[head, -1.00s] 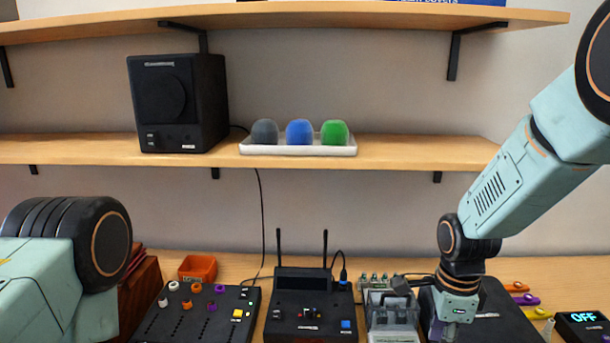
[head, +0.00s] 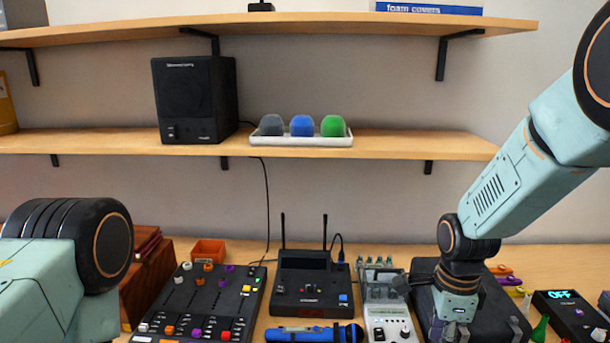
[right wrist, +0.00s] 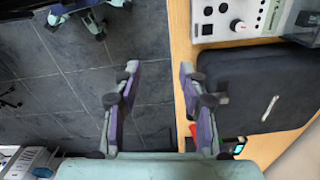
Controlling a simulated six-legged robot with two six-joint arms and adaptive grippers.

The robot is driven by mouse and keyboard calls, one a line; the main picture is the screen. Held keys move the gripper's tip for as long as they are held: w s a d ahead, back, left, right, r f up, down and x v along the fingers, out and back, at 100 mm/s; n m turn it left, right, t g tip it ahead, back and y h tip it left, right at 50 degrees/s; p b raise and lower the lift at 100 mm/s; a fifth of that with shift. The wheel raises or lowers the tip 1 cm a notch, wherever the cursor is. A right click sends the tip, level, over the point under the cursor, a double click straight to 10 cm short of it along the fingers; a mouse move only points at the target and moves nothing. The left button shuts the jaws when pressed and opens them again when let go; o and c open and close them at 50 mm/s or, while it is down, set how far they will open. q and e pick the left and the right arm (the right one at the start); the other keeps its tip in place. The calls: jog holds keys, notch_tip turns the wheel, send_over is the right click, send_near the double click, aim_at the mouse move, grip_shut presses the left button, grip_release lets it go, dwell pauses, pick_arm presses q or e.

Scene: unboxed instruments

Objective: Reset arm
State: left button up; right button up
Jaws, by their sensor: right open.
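My right arm comes in from the right in the head view and points down over the right part of the bench. My right gripper (right wrist: 159,70) is open and empty in the right wrist view. Its two fingers stand well apart, over dark floor tiles and by the bench's wooden edge. In the head view the fingers are not clearly visible. A link of my left arm shows at the lower left of the head view. My left gripper is outside both views.
A black mixer (head: 201,303), a wireless receiver (head: 311,288), a blue microphone (head: 314,333) and a dark case (right wrist: 257,87) lie on the bench. A speaker (head: 194,99) and a white tray (head: 300,141) with three foam covers stand on the shelf.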

jog(key=s+f+n+t+b, duration=0.2)
jog(key=s+f+n+b, duration=0.3)
jog(key=f+n, duration=0.5)
jog(key=s+f+n+t+b, duration=0.2)
jog(key=s+f+n+b, duration=0.2)
jog(key=f+n, duration=0.55)
pick_arm(q)
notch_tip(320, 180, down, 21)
jog(key=b, duration=1.1)
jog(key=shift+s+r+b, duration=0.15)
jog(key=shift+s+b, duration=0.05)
jog(key=shift+b, duration=0.15)
pick_arm(e)
jog(key=s+a+f+g, duration=0.1)
jog(key=s+f+g, duration=0.3)
jog(key=s+f, duration=1.6)
jog(key=shift+s+f, duration=0.3)
jog(key=shift+s, duration=0.75)
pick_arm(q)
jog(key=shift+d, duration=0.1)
pick_arm(e)
jog(key=shift+n, duration=0.25)
jog(key=shift+w+a, duration=0.1)
